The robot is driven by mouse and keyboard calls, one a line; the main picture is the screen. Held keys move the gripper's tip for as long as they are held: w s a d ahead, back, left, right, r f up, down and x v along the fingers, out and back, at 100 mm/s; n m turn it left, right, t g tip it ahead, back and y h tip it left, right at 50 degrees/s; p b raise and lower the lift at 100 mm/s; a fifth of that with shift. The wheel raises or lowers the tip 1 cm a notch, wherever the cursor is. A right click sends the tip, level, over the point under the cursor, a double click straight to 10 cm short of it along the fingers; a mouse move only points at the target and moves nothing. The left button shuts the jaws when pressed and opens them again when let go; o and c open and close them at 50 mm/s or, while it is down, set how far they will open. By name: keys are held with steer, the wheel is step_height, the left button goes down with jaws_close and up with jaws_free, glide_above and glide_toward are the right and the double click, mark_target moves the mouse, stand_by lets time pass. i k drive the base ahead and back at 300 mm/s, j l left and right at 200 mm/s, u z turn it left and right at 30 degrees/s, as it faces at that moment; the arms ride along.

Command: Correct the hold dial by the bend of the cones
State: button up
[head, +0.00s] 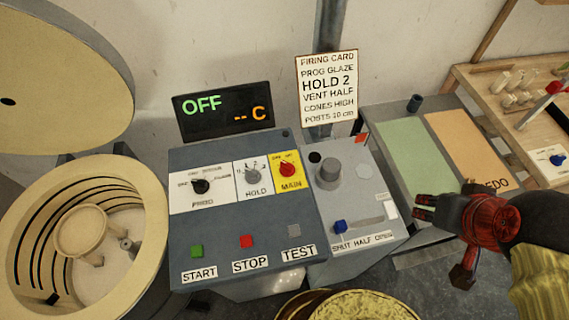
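The hold dial (253,177) is a grey knob on a white plate marked HOLD, in the middle of the control panel; its exact setting is too small to read. Several small cream pieces (512,88) stand on the wooden bench at the right; they may be the cones, but their bend is unclear. The firing card (328,88) reads PROG GLAZE, HOLD 2, VENT HALF, CONES HIGH, POSTS 10 cm.
The display (222,110) reads OFF and -- C. A black PROG knob (200,186) and red MAIN knob (287,170) flank the hold dial. The blue vent slider (341,227) is at SHUT. The open kiln (150,210) stands left, a yellow round object (365,306) in front.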

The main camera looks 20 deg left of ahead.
mark_target(252, 176)
steer(key=u, duration=1.8)
